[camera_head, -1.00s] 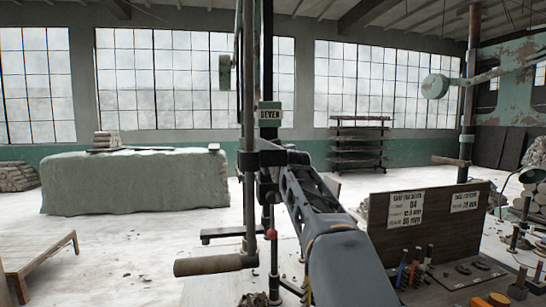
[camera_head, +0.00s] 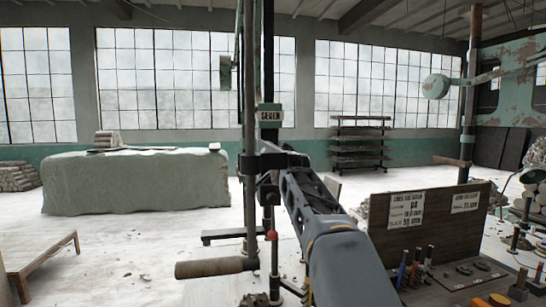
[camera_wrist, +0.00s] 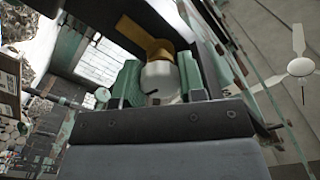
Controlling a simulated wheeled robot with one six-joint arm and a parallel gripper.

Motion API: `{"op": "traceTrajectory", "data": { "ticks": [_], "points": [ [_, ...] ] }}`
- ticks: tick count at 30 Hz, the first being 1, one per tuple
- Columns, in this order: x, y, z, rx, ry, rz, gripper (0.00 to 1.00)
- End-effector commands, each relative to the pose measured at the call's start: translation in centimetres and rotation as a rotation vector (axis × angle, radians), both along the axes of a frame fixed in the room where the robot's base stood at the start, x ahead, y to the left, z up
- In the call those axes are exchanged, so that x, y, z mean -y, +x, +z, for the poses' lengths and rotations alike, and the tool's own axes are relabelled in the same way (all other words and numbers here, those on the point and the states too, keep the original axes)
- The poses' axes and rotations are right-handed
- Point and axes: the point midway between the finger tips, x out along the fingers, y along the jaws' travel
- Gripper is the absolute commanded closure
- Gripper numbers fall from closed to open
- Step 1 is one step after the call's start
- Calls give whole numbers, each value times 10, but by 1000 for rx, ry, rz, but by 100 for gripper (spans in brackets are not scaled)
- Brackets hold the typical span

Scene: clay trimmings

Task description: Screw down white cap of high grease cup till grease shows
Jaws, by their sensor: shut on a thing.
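In the wrist view, the white cap (camera_wrist: 160,76) sits between the green jaw pads of my gripper (camera_wrist: 158,84), with a pad against each side. A dark slot or mark shows on the cap's near side. A brass-yellow part (camera_wrist: 146,38) lies just beyond the cap; I cannot tell how far the cap is screwed onto it. No grease can be made out. The cap and jaw tips are too small or hidden there.
A wooden-handled lever (camera_head: 215,267) sticks out left, low on the post. A board with paper notes (camera_head: 406,208) and a bench with several tools stand at the right. A covered table (camera_head: 135,182) is at the back left.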

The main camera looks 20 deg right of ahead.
Motion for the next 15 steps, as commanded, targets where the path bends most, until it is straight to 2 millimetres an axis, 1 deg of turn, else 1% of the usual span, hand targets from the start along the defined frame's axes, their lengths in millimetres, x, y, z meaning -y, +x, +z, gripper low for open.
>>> {"op": "traceTrajectory", "data": {
  "ticks": [6, 15],
  "points": [
    [0, 0, 0, 16, 92, 0, 86],
    [0, 0, 0, 26, 142, 0, 86]
  ]
}}
